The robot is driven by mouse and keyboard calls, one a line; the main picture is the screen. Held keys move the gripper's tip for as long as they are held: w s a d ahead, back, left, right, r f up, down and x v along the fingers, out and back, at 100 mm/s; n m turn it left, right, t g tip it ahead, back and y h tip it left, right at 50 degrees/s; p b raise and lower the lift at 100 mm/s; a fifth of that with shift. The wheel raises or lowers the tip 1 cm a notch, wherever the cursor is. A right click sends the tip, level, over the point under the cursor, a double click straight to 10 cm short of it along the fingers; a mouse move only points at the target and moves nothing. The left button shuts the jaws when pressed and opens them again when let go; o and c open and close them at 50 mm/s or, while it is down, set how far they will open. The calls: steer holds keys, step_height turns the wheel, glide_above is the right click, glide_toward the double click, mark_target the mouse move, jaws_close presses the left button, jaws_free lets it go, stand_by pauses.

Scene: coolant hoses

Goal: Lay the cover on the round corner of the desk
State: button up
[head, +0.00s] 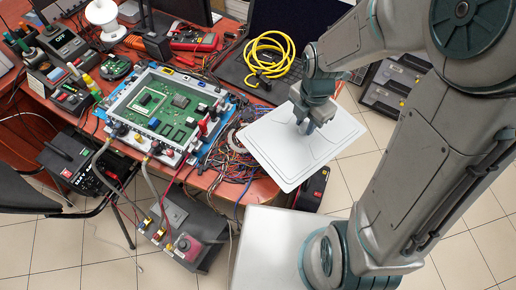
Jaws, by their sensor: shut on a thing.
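The cover (282,160) is a flat, light grey panel with rounded corners and shallow raised outlines. The desk (205,180) has a reddish-brown top. Its rounded front right corner (262,190) shows just below and left of the cover, with loose wires on it.
A framed green circuit board (160,108) lies left of the cover. A coiled yellow hose (270,55) lies on a dark laptop behind it. Tangled wires (225,160) spread beside the cover. Grey boxes (185,235) stand below the desk front. Tiled floor is open at lower left.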

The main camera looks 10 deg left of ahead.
mark_target(258, 127)
steer(key=s+n, duration=0.1)
steer(key=n, duration=0.1)
steer(key=s+n, duration=0.1)
steer(key=shift+a+r+n, duration=0.15)
steer(key=shift+a+n, duration=0.25)
steer(key=a+f, duration=0.2)
steer(key=a, duration=0.1)
steer(key=a+f, duration=0.2)
steer(key=a, duration=0.2)
steer(key=w+a+f, duration=0.1)
steer(key=a+f, duration=0.1)
steer(key=a, duration=0.2)
steer(key=shift+a+f, duration=0.2)
steer(key=shift+f, duration=2.25)
steer(key=shift+f+b, duration=0.2)
steer(key=shift+b, duration=0.2)
steer(key=o, duration=1)
steer(key=shift+c, duration=0.2)
steer(key=shift+r, duration=0.15)
step_height(258, 127, up, 12)
steer(key=shift+r+p, duration=0.1)
steer(key=shift+p, duration=0.4)
